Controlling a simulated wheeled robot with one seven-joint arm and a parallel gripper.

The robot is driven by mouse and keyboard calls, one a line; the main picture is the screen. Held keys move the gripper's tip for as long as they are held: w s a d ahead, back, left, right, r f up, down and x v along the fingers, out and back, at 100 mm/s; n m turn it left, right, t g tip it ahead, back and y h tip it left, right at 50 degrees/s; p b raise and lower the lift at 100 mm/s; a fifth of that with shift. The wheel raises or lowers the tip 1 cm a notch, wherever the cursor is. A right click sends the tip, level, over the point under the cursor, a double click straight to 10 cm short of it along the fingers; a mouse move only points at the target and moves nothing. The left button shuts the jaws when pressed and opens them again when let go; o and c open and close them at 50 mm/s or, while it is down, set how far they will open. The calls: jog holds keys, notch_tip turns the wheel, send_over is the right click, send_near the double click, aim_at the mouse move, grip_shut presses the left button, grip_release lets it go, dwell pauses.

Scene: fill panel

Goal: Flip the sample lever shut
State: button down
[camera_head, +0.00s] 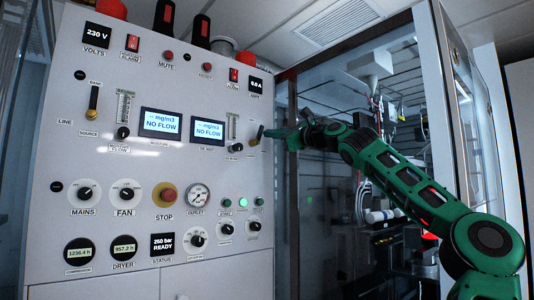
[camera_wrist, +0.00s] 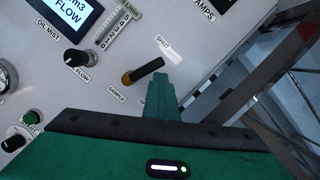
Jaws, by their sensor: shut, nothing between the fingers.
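The sample lever (camera_wrist: 147,70) has a black handle and a brass-coloured end by the SAMPLE label. In the wrist view its handle slants up and right from that end, with its tip below the SHUT label (camera_wrist: 163,42). In the head view the lever (camera_head: 260,132) is at the panel's right edge, handle tilted up and right. My gripper (camera_wrist: 160,78) is shut and empty. Its fingertips are just beside the handle's tip, on the lower right side in the wrist view; I cannot tell whether they touch. In the head view my gripper (camera_head: 270,133) comes from the right.
The grey panel (camera_head: 140,80) carries a similar source lever (camera_head: 93,98), two NO FLOW displays, knobs, gauges and a red stop button (camera_head: 165,195). A flow knob (camera_wrist: 77,57) is left of the sample lever. A dark-framed glass cabinet (camera_head: 330,90) stands right of the panel, behind my arm.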

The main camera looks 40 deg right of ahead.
jog(key=a+r+n, duration=0.1)
jog(key=n, duration=0.1)
jog(key=shift+a+r+n+y, duration=0.1)
jog(key=shift+a+n+y, duration=0.1)
jog(key=shift+n+y, duration=0.1)
jog(key=shift+s, duration=0.1)
dwell(0.6)
jog(key=shift+s, duration=0.1)
jog(key=v, duration=0.7)
jog(key=shift+d, duration=0.15)
dwell(0.4)
